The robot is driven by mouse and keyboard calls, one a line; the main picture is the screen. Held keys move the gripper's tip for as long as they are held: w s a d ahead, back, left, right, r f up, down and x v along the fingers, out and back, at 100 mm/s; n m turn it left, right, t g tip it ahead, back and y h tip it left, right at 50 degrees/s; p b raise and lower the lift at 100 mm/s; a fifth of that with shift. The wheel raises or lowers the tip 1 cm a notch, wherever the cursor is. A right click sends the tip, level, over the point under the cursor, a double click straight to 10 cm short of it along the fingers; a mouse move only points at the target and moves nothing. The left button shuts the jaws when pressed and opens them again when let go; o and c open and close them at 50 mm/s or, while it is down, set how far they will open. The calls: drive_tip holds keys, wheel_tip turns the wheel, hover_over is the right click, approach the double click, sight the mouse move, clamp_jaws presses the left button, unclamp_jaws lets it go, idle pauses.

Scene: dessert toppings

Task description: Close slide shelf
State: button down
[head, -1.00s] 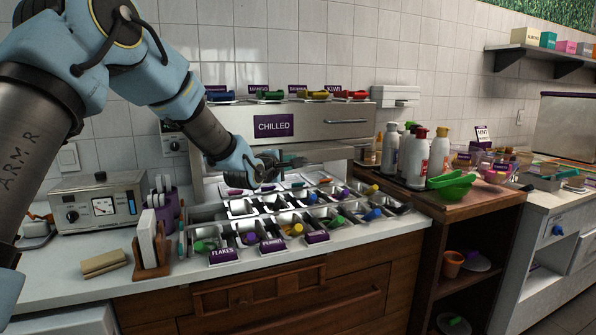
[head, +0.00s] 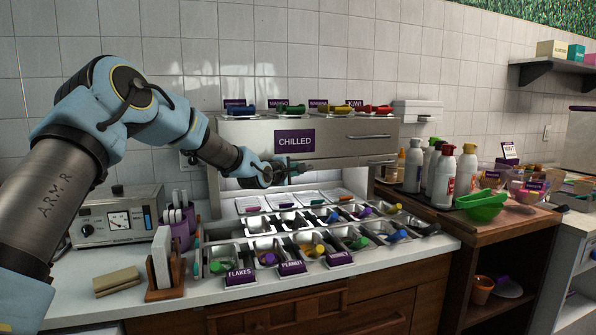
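The steel chilled unit (head: 340,150) stands against the tiled wall behind the topping trays, with a purple CHILLED label (head: 294,140) and a bar handle (head: 368,136) on its front. Below that front is a thin steel shelf edge (head: 345,164), which seems to be the slide shelf; how far it sticks out is hard to tell. My gripper (head: 298,171) is beneath the CHILLED label, at the left part of this edge. Contact with the shelf is unclear. The fingers are small and dark, so their opening cannot be made out.
Several topping trays (head: 262,245) with colored scoops fill the counter below my gripper. A metering device (head: 122,215) and a wooden holder (head: 165,275) stand left. Bottles (head: 443,178) and a green bowl (head: 483,204) stand right. Colored scoops rest on top of the unit.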

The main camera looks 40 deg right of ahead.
drive_tip(key=c, duration=1.2)
unclamp_jaws()
drive_tip(key=shift+w+r, duration=0.1)
drive_tip(key=shift+w, duration=0.1)
drive_tip(key=b+v, duration=0.3)
drive_tip(key=v, duration=0.7)
drive_tip(key=shift+s+a, duration=0.25)
drive_tip(key=shift+a, duration=0.1)
